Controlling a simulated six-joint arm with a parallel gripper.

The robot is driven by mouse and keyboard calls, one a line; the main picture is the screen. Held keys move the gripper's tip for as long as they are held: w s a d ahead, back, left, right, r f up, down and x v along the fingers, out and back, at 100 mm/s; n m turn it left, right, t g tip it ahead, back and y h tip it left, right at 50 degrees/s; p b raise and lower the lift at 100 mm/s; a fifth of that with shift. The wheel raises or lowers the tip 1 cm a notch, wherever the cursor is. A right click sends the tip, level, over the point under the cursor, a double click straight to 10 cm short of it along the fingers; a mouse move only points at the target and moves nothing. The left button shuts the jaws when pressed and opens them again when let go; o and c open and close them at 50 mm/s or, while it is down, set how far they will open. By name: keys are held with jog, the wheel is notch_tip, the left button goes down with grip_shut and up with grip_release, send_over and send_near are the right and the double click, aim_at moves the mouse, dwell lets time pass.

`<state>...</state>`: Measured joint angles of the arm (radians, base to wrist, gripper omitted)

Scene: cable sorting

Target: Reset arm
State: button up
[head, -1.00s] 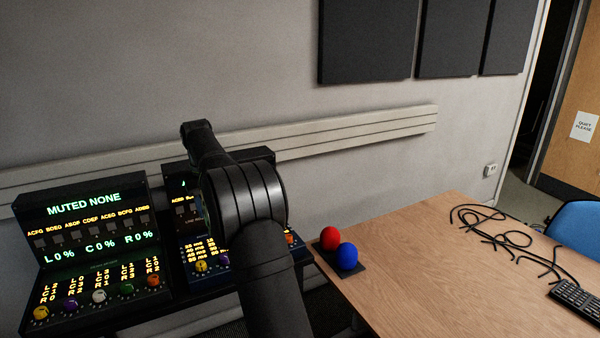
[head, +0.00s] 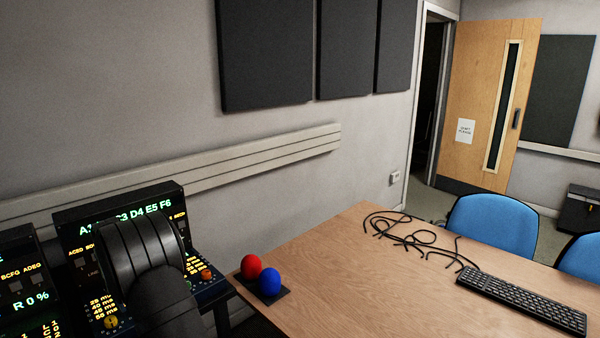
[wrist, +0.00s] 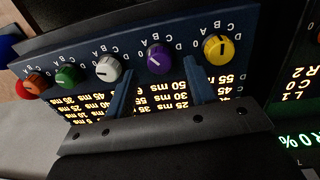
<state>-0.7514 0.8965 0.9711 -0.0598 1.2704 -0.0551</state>
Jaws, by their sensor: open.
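My arm (head: 145,250) shows as a thick black link at the lower left of the head view, in front of a console. My gripper (wrist: 158,68) shows only in the wrist view; its two dark blue fingers are apart with nothing between them. They lie over the console panel (wrist: 80,48), which has a row of coloured knobs, including a white knob (wrist: 109,68), a purple knob (wrist: 159,58) and a yellow knob (wrist: 217,49). Whether the fingers touch the panel I cannot tell. The head view does not show the fingers.
A wooden table (head: 330,260) holds a red ball (head: 251,267) and a blue ball (head: 270,281) on a dark pad, tangled black cables (head: 410,238) and a keyboard (head: 520,300). Blue chairs (head: 490,228) stand behind it. The table's middle is bare.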

jog(key=shift+f, duration=1.15)
notch_tip(320, 180, up, 18)
notch_tip(320, 180, down, 18)
jog(key=shift+r, duration=0.1)
jog(key=shift+n, duration=0.3)
jog(key=n, duration=0.6)
jog(key=shift+r+n, duration=0.2)
jog(key=shift+n, duration=0.2)
notch_tip(320, 180, up, 10)
jog(key=shift+s+f, duration=0.25)
jog(key=shift+s, duration=0.05)
